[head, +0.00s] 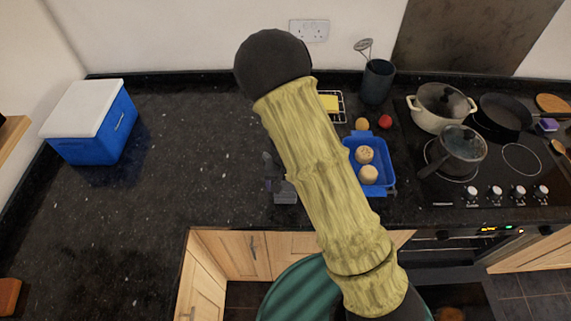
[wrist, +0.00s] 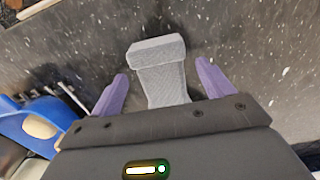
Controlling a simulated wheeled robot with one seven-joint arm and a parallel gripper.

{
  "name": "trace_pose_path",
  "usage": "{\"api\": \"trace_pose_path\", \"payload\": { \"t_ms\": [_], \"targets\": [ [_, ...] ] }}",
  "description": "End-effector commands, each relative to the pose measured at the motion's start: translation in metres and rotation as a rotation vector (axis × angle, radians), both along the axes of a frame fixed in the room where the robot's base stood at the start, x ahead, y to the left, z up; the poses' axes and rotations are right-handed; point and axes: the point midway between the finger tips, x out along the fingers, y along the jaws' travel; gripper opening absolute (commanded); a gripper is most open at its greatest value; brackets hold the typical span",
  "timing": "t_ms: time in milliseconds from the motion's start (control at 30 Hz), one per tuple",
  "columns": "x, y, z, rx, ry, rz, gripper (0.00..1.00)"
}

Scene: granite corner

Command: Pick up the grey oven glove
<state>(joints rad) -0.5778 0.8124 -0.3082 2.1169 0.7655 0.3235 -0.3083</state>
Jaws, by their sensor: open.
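The grey oven glove (wrist: 162,82) lies on the dark granite worktop in the wrist view, with a wide, thick cuff at its far end. My gripper (wrist: 162,69) is open, with one purple finger on each side of the glove and a visible gap to each. The glove's near end is hidden behind the gripper body. In the head view, the glove (head: 285,192) shows as a small grey shape near the worktop's front edge, beside my arm. The fingers are mostly hidden there. I cannot tell their height above the worktop.
A blue tray (head: 388,178) with two round buns stands right of my arm. Behind are a wire rack (head: 341,104), a red ball-shaped item (head: 385,121) and a utensil pot (head: 376,82). The hob (head: 490,165) with pans is right. A cool box (head: 92,122) stands left; the worktop between is clear.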

Motion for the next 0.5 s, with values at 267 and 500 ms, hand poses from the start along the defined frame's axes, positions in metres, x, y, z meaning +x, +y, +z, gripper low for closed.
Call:
{"api": "trace_pose_path", "payload": {
  "t_ms": [267,500],
  "targets": [
    [0.000,0.000,-0.024,0.000,0.000,-0.002,0.80],
    [0.000,0.000,-0.024,0.000,-0.001,-0.001,0.80]
  ]
}}
